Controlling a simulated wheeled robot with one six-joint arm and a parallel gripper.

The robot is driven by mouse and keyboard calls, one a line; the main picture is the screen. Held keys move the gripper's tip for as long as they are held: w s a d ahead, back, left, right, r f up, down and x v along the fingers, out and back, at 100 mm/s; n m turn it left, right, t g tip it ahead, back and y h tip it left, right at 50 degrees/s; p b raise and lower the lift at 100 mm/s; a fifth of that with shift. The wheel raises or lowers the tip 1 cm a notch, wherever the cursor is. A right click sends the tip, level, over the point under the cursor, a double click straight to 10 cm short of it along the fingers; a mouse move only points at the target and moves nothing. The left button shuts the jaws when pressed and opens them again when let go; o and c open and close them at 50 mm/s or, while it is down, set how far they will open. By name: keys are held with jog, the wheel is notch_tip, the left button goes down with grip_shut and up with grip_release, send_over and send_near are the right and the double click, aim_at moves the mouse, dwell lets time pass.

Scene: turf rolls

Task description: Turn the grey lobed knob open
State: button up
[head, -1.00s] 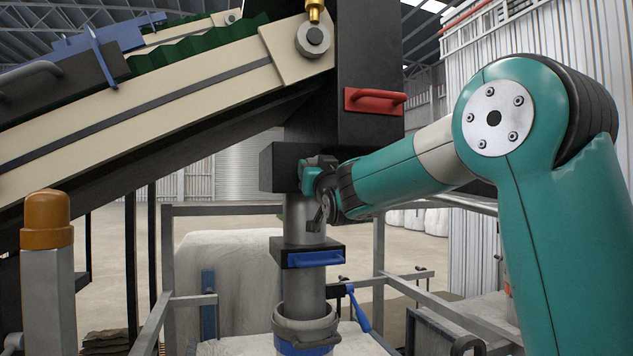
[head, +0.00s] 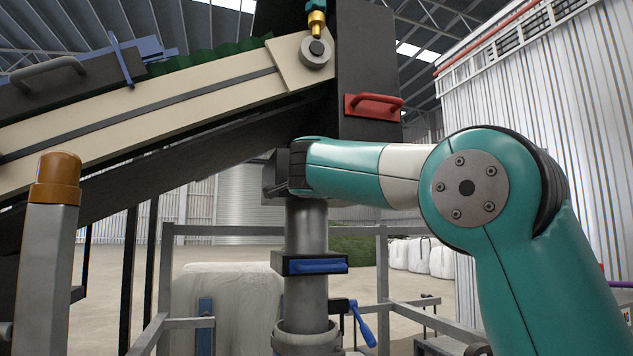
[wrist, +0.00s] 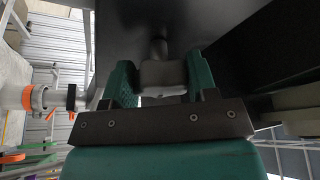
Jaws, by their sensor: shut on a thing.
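The grey lobed knob (wrist: 162,77) shows in the wrist view, on a short stem standing out from a dark panel. My gripper (wrist: 160,72) has its two teal fingers on either side of the knob and is shut on it. The knob's near side and the finger contacts are partly in shadow. In the head view my arm's wrist is up against the dark box above the grey vertical pipe, and it hides the knob and my fingers.
A grey pipe (head: 306,230) with a blue-handled slide (head: 315,265) runs down below my wrist. A red handle (head: 373,106) is on the dark chute above. A blue lever (head: 362,322) is lower right. Metal rails (head: 383,285) surround the pipe.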

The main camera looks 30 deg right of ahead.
jog(key=shift+a+m+g, duration=0.1)
jog(key=shift+m+g, duration=0.6)
jog(key=shift+m, duration=1.4)
jog(key=o, duration=0.9)
jog(key=b+v, duration=0.4)
jog(key=v, duration=1.3)
jog(key=shift+s+a+r, duration=0.1)
jog(key=shift+a, duration=0.05)
